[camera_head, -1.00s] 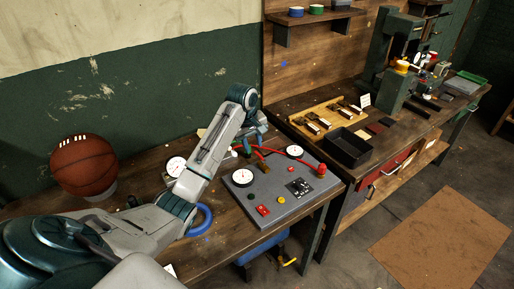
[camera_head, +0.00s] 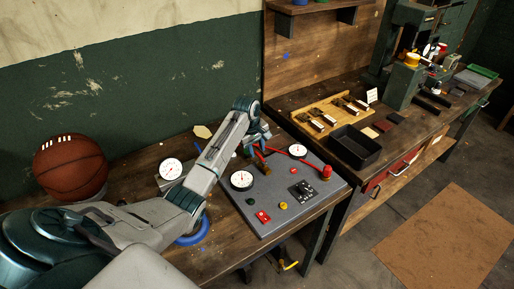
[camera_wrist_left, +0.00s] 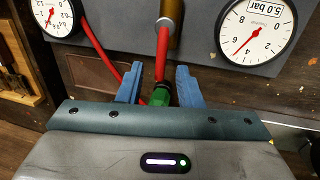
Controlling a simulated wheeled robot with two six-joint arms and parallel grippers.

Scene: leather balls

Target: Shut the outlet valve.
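The grey panel (camera_head: 290,205) on the bench carries round gauges, a red hose and a brass fitting (camera_head: 261,163). My left gripper (camera_head: 261,141) is at the panel's back edge, behind the brass fitting. In the left wrist view its two blue fingers (camera_wrist_left: 159,82) stand apart on either side of a small green part (camera_wrist_left: 160,94), with a gap showing on each side. I cannot tell whether the green part is the outlet valve's handle. My right gripper is in neither view.
One gauge (camera_wrist_left: 255,30) reads 5.0 bar on its label. A red knob (camera_head: 327,172) stands at the panel's right corner. A basketball (camera_head: 70,167) sits at the left, and a blue ring (camera_head: 192,232) lies beneath my arm. A black tray (camera_head: 354,147) is on the right bench.

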